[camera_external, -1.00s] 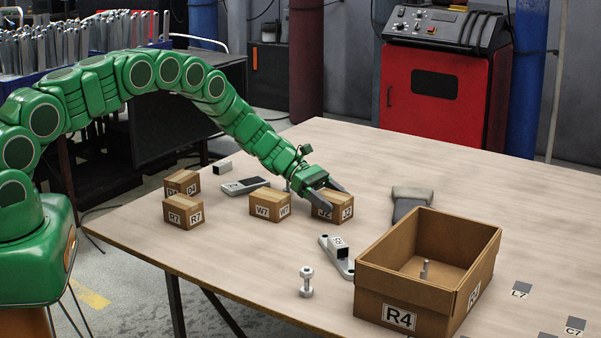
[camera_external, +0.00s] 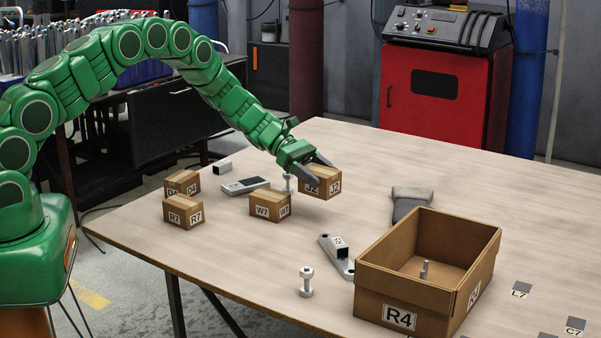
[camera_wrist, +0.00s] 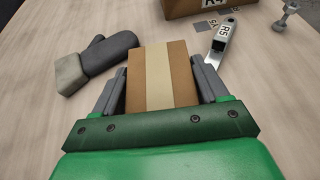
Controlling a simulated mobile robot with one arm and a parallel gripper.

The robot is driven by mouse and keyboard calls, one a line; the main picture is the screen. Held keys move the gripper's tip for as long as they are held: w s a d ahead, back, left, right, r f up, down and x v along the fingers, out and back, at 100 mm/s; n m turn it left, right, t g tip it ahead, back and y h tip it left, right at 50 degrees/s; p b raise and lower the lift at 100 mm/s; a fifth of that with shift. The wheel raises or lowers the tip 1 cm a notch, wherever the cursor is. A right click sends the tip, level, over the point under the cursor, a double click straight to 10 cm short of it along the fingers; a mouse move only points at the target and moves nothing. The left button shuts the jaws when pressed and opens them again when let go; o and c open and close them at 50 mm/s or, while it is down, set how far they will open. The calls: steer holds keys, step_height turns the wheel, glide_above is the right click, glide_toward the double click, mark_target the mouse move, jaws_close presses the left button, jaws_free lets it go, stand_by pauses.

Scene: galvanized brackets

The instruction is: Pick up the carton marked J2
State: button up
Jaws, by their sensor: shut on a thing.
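Cartons W7 (camera_external: 270,207), R7 (camera_external: 183,212) and D4 (camera_external: 182,182) stand to the left. A large open box marked R4 (camera_external: 402,317) stands at the right front. A bracket (camera_external: 337,257), a bolt (camera_external: 306,282) and a glove (camera_wrist: 98,57) lie nearby.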

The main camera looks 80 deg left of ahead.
steer(key=s+d+r, duration=0.3)
steer(key=s+r, duration=0.2)
steer(key=s, duration=0.4)
steer(key=shift+s+r, duration=0.15)
steer(key=shift+s, duration=0.1)
